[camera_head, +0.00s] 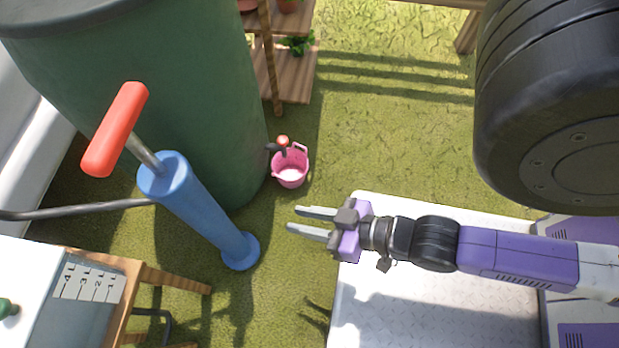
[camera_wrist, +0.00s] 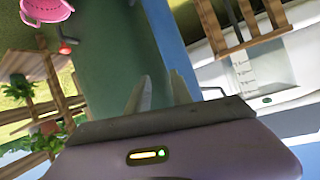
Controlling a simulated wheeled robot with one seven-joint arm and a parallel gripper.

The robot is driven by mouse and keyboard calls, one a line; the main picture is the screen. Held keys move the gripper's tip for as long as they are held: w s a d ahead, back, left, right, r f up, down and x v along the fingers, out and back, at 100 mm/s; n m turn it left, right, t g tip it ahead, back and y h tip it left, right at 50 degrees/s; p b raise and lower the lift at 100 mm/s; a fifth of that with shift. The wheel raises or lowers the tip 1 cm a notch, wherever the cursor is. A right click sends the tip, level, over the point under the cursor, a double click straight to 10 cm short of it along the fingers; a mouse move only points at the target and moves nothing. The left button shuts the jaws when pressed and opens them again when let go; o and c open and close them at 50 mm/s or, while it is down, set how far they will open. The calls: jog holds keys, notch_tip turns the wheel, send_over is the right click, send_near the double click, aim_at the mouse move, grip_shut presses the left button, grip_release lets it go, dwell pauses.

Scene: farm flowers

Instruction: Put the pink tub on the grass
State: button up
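The pink tub (camera_head: 290,172) is by the foot of the green barrel, just below a tap (camera_head: 282,143) with a red top. Its handle shows close to the tap; I cannot tell whether it hangs from the tap or stands on the ground. The tub also shows at the top left of the wrist view (camera_wrist: 45,10), partly cut off. The grass (camera_head: 385,130) covers the ground around it. My gripper (camera_head: 292,218) is open and empty, its fingers pointing left, nearer the camera than the tub and apart from it. Both fingers show apart in the wrist view (camera_wrist: 160,82).
The green barrel (camera_head: 190,100) rises behind the tub. A blue pump (camera_head: 205,215) with a red handle stands to its left. A wooden plant shelf (camera_head: 290,75) is behind, and a table (camera_head: 130,285) is at lower left. Open grass lies right of the tub.

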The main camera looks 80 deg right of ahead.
notch_tip(320, 180, up, 10)
jog(key=s+a+n+t+y, duration=0.1)
jog(key=a+n+t, duration=0.1)
jog(key=n, duration=0.1)
jog(key=shift+s+a+f+y, duration=0.15)
jog(key=shift+s+a+y, duration=0.15)
jog(key=shift+a+y, duration=0.1)
notch_tip(320, 180, up, 32)
jog(key=p, duration=3.1)
jog(key=shift+f, duration=0.25)
